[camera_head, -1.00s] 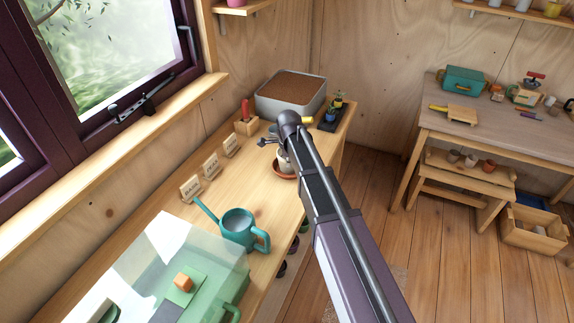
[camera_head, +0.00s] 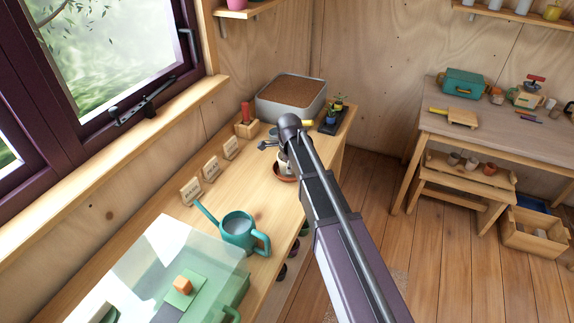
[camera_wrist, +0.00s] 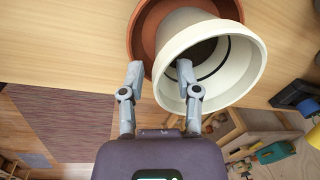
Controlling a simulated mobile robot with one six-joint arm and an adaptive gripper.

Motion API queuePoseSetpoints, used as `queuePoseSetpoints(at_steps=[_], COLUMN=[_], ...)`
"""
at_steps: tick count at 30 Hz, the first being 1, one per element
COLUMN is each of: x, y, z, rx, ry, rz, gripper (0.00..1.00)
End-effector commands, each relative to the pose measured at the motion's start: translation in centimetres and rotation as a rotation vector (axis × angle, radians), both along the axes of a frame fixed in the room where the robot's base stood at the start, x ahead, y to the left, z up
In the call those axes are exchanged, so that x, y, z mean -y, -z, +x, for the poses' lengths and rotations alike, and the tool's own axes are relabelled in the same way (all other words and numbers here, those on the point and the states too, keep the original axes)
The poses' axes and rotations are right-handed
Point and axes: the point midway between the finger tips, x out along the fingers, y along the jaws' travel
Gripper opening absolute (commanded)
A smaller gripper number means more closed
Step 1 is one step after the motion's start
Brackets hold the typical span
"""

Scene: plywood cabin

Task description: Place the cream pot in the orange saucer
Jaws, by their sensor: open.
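The cream pot (camera_wrist: 252,66) shows in the wrist view with its wide rim and dark opening facing me. It stands in the orange saucer (camera_wrist: 142,38), whose rim curves around its base. In the head view the pot (camera_head: 283,168) and saucer (camera_head: 283,178) are on the long bench, partly hidden by my arm. My gripper (camera_wrist: 160,70) is open. Its left finger is outside the pot, over the saucer's edge; its right finger overlaps the pot's opening, so the near rim lies between them. I cannot tell whether either finger touches the pot.
A teal watering can (camera_head: 240,230) and a clear-lidded green box (camera_head: 215,270) stand nearer on the bench. Wooden labels (camera_head: 211,166) line the window side. A soil-filled tray (camera_head: 291,92) and small potted plants (camera_head: 333,115) are beyond. Bare bench lies left of the saucer.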

Motion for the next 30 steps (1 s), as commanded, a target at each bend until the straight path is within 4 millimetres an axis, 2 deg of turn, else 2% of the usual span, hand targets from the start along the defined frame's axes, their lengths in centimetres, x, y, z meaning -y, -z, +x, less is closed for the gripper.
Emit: queuePoseSetpoints(at_steps=[11,30], x=[0.0,0.1], y=[-1.7,-7.0], z=[-0.2,-0.9], rx=[0.0,0.0], ry=[0.001,0.001], rz=[0.0,0.0], gripper=[0.43,0.43])
